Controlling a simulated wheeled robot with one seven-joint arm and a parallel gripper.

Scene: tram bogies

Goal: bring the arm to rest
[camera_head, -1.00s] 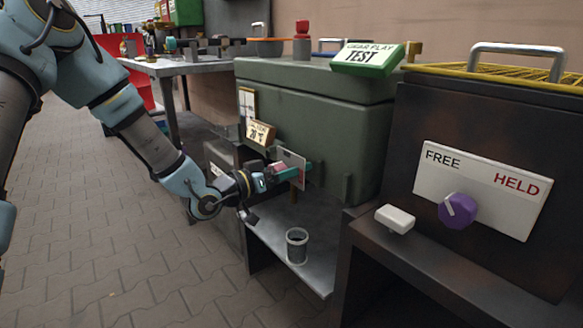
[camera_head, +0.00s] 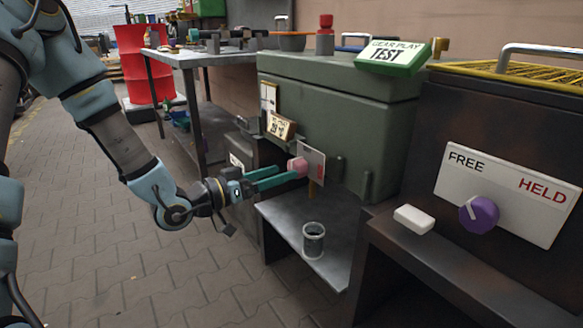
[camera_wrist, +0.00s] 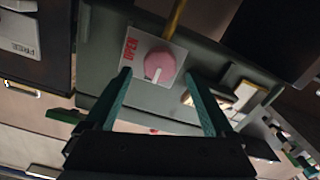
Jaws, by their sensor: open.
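My gripper (camera_head: 278,176) has teal fingers and is open and empty. Its fingertips point at a pink knob (camera_head: 297,167) on a small white plate (camera_head: 315,160) on the front of the green cabinet (camera_head: 345,120). In the wrist view the pink knob (camera_wrist: 160,66) with a white pointer lies beyond and between the two fingertips (camera_wrist: 160,85). The fingers appear clear of it, though the exact gap is hard to tell. The arm reaches in from the left of the head view, over the paved floor.
A grey cup (camera_head: 314,240) stands on the metal shelf (camera_head: 280,215) below my gripper. A dark cabinet with a purple knob (camera_head: 479,214) and a white block (camera_head: 413,219) are at the right. A workbench (camera_head: 200,56) stands behind. The paved floor (camera_head: 80,230) at left is free.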

